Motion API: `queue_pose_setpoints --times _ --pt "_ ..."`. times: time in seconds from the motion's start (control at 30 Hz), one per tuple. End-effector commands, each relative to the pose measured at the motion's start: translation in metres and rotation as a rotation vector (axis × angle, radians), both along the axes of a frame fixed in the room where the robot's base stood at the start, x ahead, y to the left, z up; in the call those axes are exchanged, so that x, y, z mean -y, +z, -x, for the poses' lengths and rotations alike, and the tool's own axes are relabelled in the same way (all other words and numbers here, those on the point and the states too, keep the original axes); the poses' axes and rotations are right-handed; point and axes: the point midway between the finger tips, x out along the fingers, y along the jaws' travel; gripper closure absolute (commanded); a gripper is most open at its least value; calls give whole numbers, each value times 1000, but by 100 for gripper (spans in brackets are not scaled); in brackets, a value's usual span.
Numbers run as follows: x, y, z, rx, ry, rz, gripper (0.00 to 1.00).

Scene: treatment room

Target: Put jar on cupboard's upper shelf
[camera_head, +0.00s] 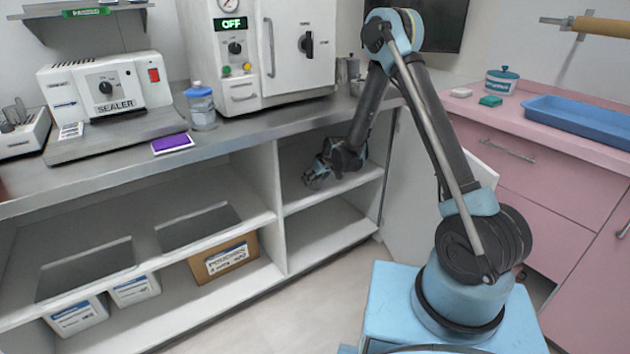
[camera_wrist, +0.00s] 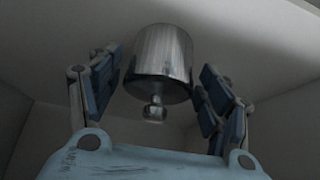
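The jar (camera_wrist: 162,66) is a shiny metal cylinder with a knobbed lid, seen in the wrist view with its knob toward the picture's bottom. Its base appears to meet the pale shelf surface (camera_wrist: 245,40) at the top of that picture. My gripper (camera_wrist: 160,88) has its fingers spread on both sides of the jar, with a visible gap on the left; contact on the right is unclear. In the head view my gripper (camera_head: 316,178) reaches into the right section of the cupboard (camera_head: 281,205), just above its upper shelf (camera_head: 303,203). The jar cannot be made out there.
An open cupboard door (camera_head: 408,200) stands right of my forearm. The worktop above carries a sterilizer (camera_head: 275,50), a sealer (camera_head: 105,85) and a blue-lidded container (camera_head: 201,106). Boxes (camera_head: 224,260) sit on the lower left shelf. The lower right shelf (camera_head: 325,235) is clear.

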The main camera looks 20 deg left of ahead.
Motion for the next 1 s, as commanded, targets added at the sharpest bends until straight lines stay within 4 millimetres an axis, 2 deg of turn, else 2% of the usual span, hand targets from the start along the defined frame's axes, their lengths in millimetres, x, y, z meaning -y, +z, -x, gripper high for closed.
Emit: queue_pose_setpoints --times 0.33,0.8,1.0 --pt "0 7 3 0 2 0 29" --pt "25 53 21 0 1 0 29" --pt "29 63 25 0 2 0 29"
